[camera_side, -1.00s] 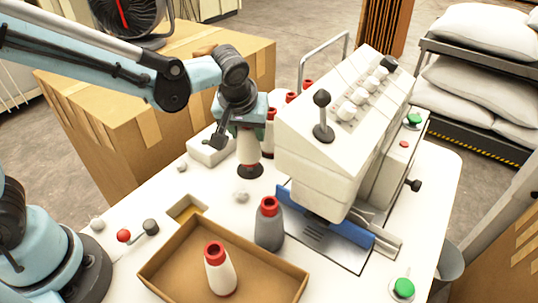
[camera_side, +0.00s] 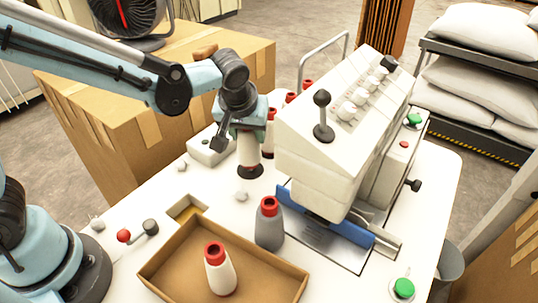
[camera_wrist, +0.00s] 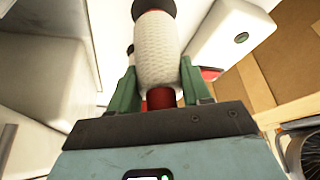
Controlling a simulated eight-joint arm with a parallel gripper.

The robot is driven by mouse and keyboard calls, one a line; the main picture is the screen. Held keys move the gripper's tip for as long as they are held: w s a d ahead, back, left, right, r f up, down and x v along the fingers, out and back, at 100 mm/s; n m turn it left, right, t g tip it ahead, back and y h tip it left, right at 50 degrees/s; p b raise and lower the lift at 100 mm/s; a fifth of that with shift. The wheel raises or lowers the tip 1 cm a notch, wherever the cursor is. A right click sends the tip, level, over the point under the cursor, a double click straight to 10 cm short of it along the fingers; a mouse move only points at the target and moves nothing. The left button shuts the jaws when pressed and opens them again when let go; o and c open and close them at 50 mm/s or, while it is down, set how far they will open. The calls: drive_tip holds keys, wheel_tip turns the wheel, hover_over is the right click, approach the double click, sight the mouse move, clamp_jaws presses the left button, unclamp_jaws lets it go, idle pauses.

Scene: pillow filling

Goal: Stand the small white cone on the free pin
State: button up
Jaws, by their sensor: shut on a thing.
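The small white cone (camera_side: 248,146) hangs upright below my gripper (camera_side: 244,128). In the wrist view the green fingers are shut around its red top, and its white textured body (camera_wrist: 157,52) points away from the camera. A round dark base (camera_side: 250,172) lies directly under the cone in the side view; a dark disc (camera_wrist: 153,6) shows past the cone's far end in the wrist view. The pin itself is hidden, and I cannot tell whether the cone rests on the base or is just above it.
The cream machine (camera_side: 312,170) stands close on the right. Red-topped cones (camera_side: 268,140) stand in a row behind my gripper. A grey cone (camera_side: 269,228) stands in front, beside the cardboard tray (camera_side: 165,262) holding another white cone (camera_side: 220,275). A small white box (camera_side: 208,148) is at left.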

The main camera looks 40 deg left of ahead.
drive_tip(key=shift+f, duration=0.35)
drive_tip(key=shift+f, duration=0.35)
drive_tip(key=shift+f, duration=0.3)
idle(0.5)
drive_tip(key=o, duration=1.2)
drive_tip(key=shift+r, duration=5.05)
